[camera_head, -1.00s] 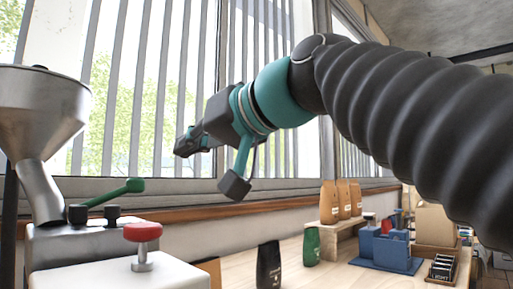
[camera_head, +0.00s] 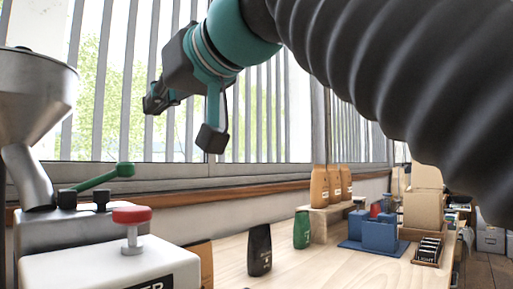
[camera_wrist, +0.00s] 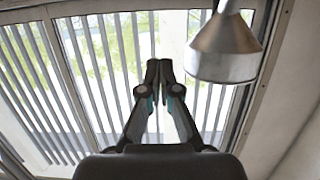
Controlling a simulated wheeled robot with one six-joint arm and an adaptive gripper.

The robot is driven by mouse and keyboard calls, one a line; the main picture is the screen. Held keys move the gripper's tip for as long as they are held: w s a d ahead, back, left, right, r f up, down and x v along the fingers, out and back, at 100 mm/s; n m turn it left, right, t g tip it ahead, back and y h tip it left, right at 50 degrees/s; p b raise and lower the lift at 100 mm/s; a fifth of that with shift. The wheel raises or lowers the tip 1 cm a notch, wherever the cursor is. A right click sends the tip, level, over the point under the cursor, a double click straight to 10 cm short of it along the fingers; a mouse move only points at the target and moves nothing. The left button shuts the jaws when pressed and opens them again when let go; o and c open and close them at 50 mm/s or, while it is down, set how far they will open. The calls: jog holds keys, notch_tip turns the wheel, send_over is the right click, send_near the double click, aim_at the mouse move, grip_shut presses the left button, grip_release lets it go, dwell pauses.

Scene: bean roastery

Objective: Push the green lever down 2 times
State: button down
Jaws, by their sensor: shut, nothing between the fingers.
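The green lever (camera_head: 104,178) sticks up and to the right from the grey machine at the left in the head view, with a round green knob at its end. My gripper (camera_head: 148,108) is up in front of the window, above and a little to the right of the knob, and apart from it. In the wrist view my gripper (camera_wrist: 159,62) has its fingertips together with nothing between them. The lever does not show in the wrist view.
A metal hopper (camera_head: 36,95) rises at the left; it also shows in the wrist view (camera_wrist: 224,50). A red knob (camera_head: 132,214) stands on a white box (camera_head: 110,268) in front. Coffee bags (camera_head: 260,250) and blue containers (camera_head: 378,236) stand on the wooden counter (camera_head: 222,250).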

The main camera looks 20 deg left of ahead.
jog(key=p, duration=0.1)
send_over(128, 168)
notch_tip(128, 168, down, 2)
jog(key=shift+f, duration=0.2)
jog(key=shift+d+f+b, duration=0.1)
jog(key=shift+f+b, duration=0.9)
jog(key=shift+f, duration=1)
